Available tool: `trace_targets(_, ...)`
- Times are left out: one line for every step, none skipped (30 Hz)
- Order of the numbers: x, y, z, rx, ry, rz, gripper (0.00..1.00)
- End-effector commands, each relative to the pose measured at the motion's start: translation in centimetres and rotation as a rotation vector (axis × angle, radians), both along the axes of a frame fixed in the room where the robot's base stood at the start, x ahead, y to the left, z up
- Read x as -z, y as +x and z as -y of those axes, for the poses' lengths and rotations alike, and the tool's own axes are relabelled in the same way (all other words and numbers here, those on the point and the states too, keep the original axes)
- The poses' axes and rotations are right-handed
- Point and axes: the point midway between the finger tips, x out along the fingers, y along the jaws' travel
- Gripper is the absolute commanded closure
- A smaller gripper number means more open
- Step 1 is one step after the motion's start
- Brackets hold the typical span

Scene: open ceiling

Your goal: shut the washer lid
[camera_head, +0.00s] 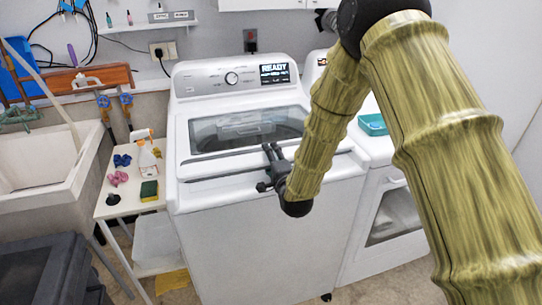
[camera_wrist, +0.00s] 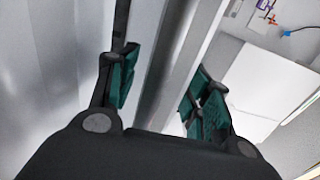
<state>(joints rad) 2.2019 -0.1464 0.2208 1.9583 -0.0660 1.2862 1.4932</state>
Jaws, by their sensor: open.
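The white washer (camera_head: 265,245) stands in the middle of the head view. Its lid (camera_head: 200,168), with a dark glass window (camera_head: 245,130), lies low over the top; I cannot tell whether it is fully shut. A dark line runs along its front edge. My gripper (camera_head: 266,168) is at that front edge, right of the middle, with its fingers apart. In the wrist view my gripper (camera_wrist: 160,85) is open, with green-padded fingers on either side of a grey edge. Whether they touch it is unclear.
A sink (camera_head: 40,165) and a small white table (camera_head: 128,205) with a spray bottle (camera_head: 148,160) and sponge (camera_head: 149,191) stand left. A second white machine (camera_head: 385,215) stands close on the right, bearing a teal box (camera_head: 373,124). Floor shows in front.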

Motion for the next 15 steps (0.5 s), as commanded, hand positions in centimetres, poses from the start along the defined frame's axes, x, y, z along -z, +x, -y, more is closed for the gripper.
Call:
trace_targets(-0.01,0.15,-0.05,0.0,0.0,0.0,0.51)
trace_targets(0.0,0.2,-0.06,0.0,0.0,0.0,0.51)
trace_targets(0.02,0.23,-0.06,0.0,0.0,0.0,0.51)
trace_targets(0.02,0.24,-0.06,0.0,0.0,0.0,0.51)
trace_targets(0.03,0.24,-0.06,0.0,0.0,0.0,0.51)
trace_targets(0.04,0.24,-0.06,0.0,0.0,0.0,0.51)
trace_targets(0.04,0.23,-0.05,0.0,0.0,0.0,0.51)
trace_targets(0.04,0.23,-0.05,0.001,0.0,0.0,0.51)
trace_targets(0.04,0.23,-0.04,0.001,0.0,0.0,0.51)
trace_targets(0.04,0.23,-0.04,0.001,0.0,0.0,0.55)
trace_targets(0.04,0.23,-0.04,0.001,0.0,0.0,0.6)
trace_targets(0.04,0.22,-0.04,0.001,0.0,0.0,0.67)
trace_targets(0.03,0.22,-0.04,0.001,0.0,0.0,0.73)
trace_targets(0.03,0.22,-0.04,0.001,0.0,0.0,0.78)
trace_targets(0.04,0.22,-0.04,0.001,0.0,0.0,0.85)
